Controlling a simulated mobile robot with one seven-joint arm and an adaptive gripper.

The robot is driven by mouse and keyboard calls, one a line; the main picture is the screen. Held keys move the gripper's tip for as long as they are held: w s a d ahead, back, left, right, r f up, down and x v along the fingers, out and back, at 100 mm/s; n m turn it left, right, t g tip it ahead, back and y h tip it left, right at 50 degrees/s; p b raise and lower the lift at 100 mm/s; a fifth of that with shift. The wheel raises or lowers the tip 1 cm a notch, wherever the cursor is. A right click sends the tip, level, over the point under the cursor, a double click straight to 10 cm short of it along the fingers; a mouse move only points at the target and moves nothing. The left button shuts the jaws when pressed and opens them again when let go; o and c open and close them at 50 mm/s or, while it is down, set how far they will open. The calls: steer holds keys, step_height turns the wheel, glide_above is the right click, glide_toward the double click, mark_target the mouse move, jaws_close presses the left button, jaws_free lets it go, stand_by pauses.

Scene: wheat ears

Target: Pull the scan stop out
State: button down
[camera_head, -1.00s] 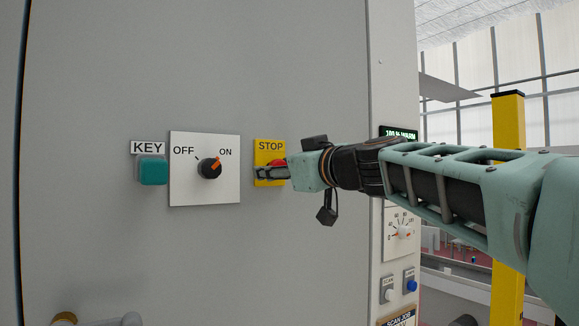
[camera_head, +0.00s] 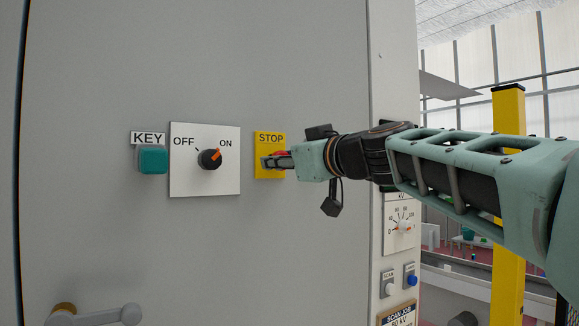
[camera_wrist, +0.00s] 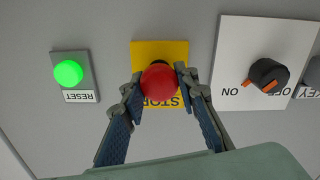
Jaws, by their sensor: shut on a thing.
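The scan stop is a red mushroom button (camera_wrist: 160,82) on a yellow plate marked STOP (camera_wrist: 144,48). In the head view the yellow plate (camera_head: 263,143) is on the grey cabinet front, and the red button is mostly hidden behind my fingers. My gripper (camera_head: 272,161) reaches it from the right. In the wrist view my gripper (camera_wrist: 157,84) has one finger on each side of the red button and is shut on it. A dark stem shows between the button and the plate.
Left of the stop are a rotary switch (camera_head: 210,159), pointing to ON, and a teal key block (camera_head: 152,160). A lit green RESET button (camera_wrist: 68,73) is close on the stop's other side. A dial (camera_head: 402,226) and a blue button (camera_head: 410,281) sit lower right.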

steer(key=shift+s+d+f, duration=0.15)
steer(key=shift+s+d, duration=0.05)
steer(key=shift+s, duration=0.1)
steer(key=c, duration=1.5)
jaws_free()
steer(key=shift+s, duration=0.1)
steer(key=shift+o, duration=0.2)
steer(key=shift+d, duration=0.1)
steer(key=v, duration=1.2)
